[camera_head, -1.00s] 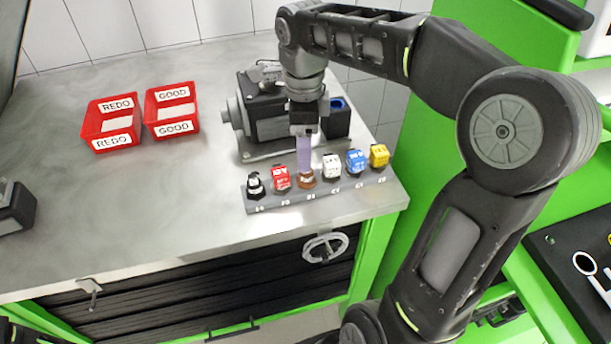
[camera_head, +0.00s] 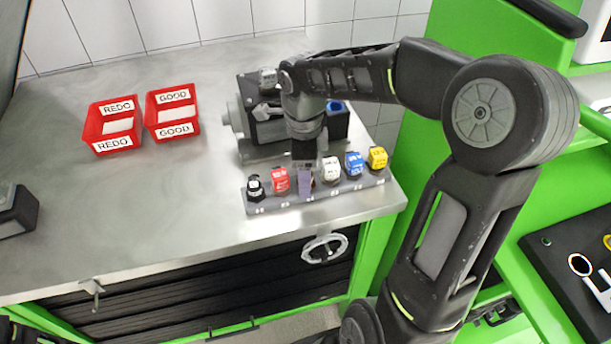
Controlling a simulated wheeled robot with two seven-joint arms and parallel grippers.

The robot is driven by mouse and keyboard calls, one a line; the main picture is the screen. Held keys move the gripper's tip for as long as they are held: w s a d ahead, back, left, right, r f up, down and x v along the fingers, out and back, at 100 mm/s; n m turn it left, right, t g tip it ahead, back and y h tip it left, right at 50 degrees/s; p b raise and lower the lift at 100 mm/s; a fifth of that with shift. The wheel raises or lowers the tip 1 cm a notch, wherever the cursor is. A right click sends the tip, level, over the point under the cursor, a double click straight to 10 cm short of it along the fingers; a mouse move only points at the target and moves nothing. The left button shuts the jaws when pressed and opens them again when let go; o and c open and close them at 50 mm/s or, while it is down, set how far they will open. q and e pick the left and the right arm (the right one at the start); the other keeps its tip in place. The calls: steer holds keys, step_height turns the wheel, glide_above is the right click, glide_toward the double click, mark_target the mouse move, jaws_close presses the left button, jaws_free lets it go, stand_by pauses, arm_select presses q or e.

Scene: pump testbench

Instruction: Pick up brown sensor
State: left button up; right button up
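A grey sensor rack (camera_head: 271,206) stands near the front edge of the steel table, with a row of small coloured sensors in it. My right gripper (camera_head: 305,186) points down into this row, between the red sensor (camera_head: 279,181) and the white sensor (camera_head: 331,169). It is at the brown sensor's slot and its fingers and wrist hide that sensor almost fully. I cannot tell whether the fingers are open or shut on it.
A black sensor (camera_head: 255,186), a blue sensor (camera_head: 354,164) and a yellow sensor (camera_head: 377,158) share the rack. A pump (camera_head: 262,120) stands close behind. Red REDO (camera_head: 112,126) and GOOD (camera_head: 172,112) bins sit at left, with clear tabletop around them.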

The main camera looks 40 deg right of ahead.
stand_by(0.6)
steer(key=shift+f, duration=0.1)
steer(key=c, duration=1)
